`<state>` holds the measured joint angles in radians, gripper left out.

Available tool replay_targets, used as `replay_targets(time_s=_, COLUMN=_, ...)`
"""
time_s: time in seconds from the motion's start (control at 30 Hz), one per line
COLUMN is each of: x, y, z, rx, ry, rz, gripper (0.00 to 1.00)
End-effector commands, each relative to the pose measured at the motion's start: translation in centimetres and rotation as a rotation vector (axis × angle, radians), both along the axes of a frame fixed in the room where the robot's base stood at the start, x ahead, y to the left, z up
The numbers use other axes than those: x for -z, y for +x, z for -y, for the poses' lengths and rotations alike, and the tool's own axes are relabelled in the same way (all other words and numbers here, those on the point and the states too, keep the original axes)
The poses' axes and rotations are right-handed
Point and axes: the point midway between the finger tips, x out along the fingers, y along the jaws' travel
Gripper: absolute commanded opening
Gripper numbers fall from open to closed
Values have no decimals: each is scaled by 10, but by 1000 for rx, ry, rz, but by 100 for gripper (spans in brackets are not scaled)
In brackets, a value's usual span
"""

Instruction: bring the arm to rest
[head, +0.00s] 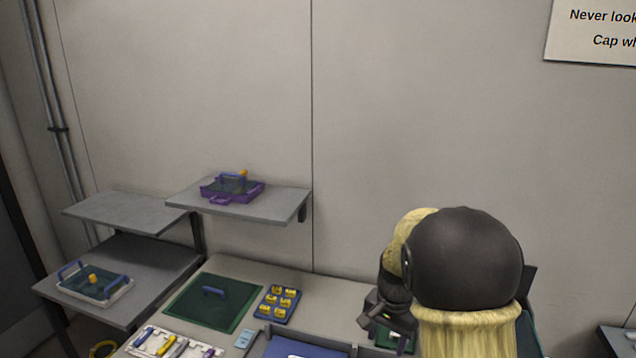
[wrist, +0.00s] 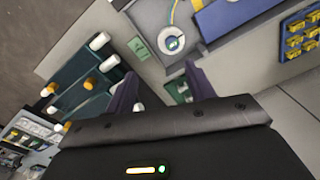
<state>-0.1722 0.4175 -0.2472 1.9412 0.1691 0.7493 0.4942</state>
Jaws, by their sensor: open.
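My arm stands at the right of the head view, with a dark rounded joint and a yellowish sleeve. My gripper (head: 376,318) is small and partly hidden there, low over the back right of the worktable. In the wrist view my gripper (wrist: 160,88) shows two purple fingers spread apart, with nothing held between them. Beneath and beyond the fingers lie the pale worktable and a teal rack (wrist: 75,82) with white and orange pegs.
A blue tray of yellow pieces (head: 278,304) and a green mat (head: 213,303) lie on the worktable. A white tool tray (head: 170,343) sits in front. A wall shelf (head: 290,197) holds a purple tray (head: 232,192). The wrist view shows a round white spool (wrist: 172,43).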

Motion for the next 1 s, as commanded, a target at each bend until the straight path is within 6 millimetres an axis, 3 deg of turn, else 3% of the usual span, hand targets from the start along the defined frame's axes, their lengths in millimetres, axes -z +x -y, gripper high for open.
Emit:
replay_targets(time_s=0.03, x=-5, y=-18, z=1, rx=-59, ry=1, rz=18, gripper=54)
replay_targets(time_s=0.3, x=-12, y=-108, z=-2, rx=-431, ry=-49, rz=122, gripper=54)
replay_targets(time_s=0.47, x=-10, y=-149, z=-5, rx=-606, ry=-92, rz=165, gripper=54)
replay_targets(time_s=0.6, x=-9, y=-161, z=-6, rx=-663, ry=-108, rz=177, gripper=54)
replay_targets(time_s=1.0, x=-8, y=-160, z=-6, rx=-662, ry=-107, rz=177, gripper=54)
